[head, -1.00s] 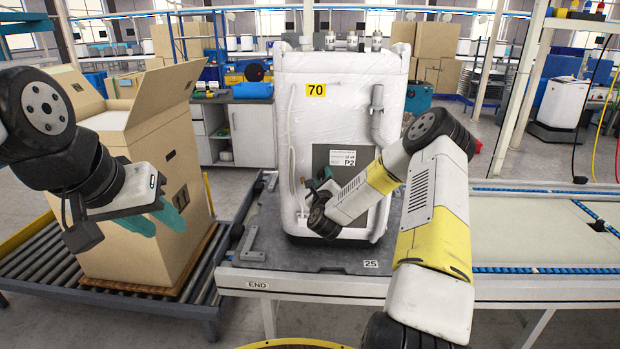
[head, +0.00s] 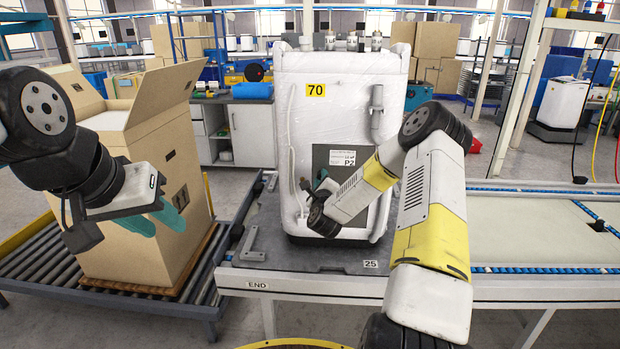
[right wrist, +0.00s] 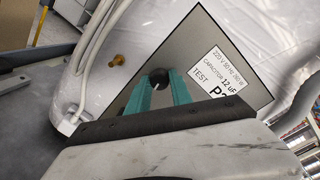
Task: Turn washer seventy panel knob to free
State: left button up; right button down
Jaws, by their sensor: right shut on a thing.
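The white washer (head: 340,120) with a yellow 70 label (head: 316,90) stands upright on a dark platform. A grey panel (head: 342,160) marked P2 is on its face. In the right wrist view the dark round knob (right wrist: 158,78) sits on the grey panel (right wrist: 185,62), between the teal fingertips of my right gripper (right wrist: 159,88). The gripper is shut on the knob. In the head view the right wrist hides the knob. My left gripper (head: 155,217) hangs in front of the cardboard box with its teal fingers apart and nothing seen between them.
An open cardboard box (head: 170,150) stands on a roller conveyor (head: 60,278) at left. The platform (head: 315,258) has a 25 tag and a metal bracket. A pale conveyor table (head: 530,235) lies to the right. White hoses (right wrist: 88,50) hang beside the panel.

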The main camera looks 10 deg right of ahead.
jog(key=n, duration=0.5)
jog(key=n+g, duration=0.1)
jog(key=n, duration=0.5)
jog(key=shift+a+h, duration=0.2)
jog(key=shift+h, duration=0.2)
jog(key=shift+n, duration=1.9)
jog(key=c, duration=1.1)
grip_release()
jog(key=shift+c, duration=0.2)
